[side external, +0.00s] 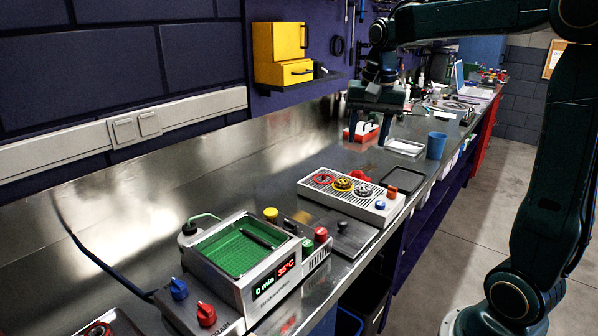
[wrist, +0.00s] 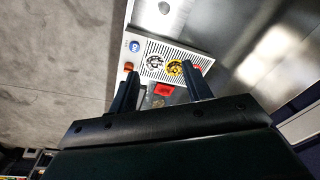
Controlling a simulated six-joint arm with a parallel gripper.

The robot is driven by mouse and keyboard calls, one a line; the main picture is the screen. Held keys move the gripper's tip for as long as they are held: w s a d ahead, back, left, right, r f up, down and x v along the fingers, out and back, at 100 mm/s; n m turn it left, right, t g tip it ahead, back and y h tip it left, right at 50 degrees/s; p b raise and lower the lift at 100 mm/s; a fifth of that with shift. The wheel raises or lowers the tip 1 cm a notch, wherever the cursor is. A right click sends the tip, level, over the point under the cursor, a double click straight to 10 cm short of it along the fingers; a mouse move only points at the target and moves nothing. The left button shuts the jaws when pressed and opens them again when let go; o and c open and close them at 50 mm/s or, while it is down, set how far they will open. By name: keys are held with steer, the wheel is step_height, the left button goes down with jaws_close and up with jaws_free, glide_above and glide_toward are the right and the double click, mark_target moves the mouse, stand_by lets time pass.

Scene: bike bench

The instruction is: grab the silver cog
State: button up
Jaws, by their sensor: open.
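The silver cog (side external: 362,190) lies on a pale slotted rack (side external: 312,188), at the right of a yellow cog (side external: 343,184) and a red cog (side external: 322,179). In the wrist view the silver cog (wrist: 154,63) shows just beyond the fingertips, beside the yellow cog (wrist: 175,68). My gripper (side external: 369,132) is open and empty, pointing down above the bench, behind and higher than the rack. In the wrist view its two fingers (wrist: 161,76) stand apart, and the right one hides part of the rack's end.
The rack also carries a blue knob (side external: 380,205) and an orange-red piece (side external: 391,192). A black tray (side external: 405,179) and a red item (side external: 360,175) lie behind it. A blue cup (side external: 436,146) stands near the bench edge. A green-floored bath (side external: 232,250) stands at front left.

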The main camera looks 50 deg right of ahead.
steer(key=w+d+f+m, duration=0.2)
steer(key=d, duration=0.2)
steer(key=w+d+f+m+g, duration=0.1)
steer(key=w+d+f+m, duration=0.1)
steer(key=d, duration=0.3)
steer(key=shift+m+y, duration=0.3)
steer(key=shift+d+f, duration=0.1)
glide_above(364, 188)
steer(key=shift+w+f, duration=0.1)
steer(key=shift+f, duration=4.1)
steer(key=shift+f, duration=2.55)
steer(key=c, duration=0.7)
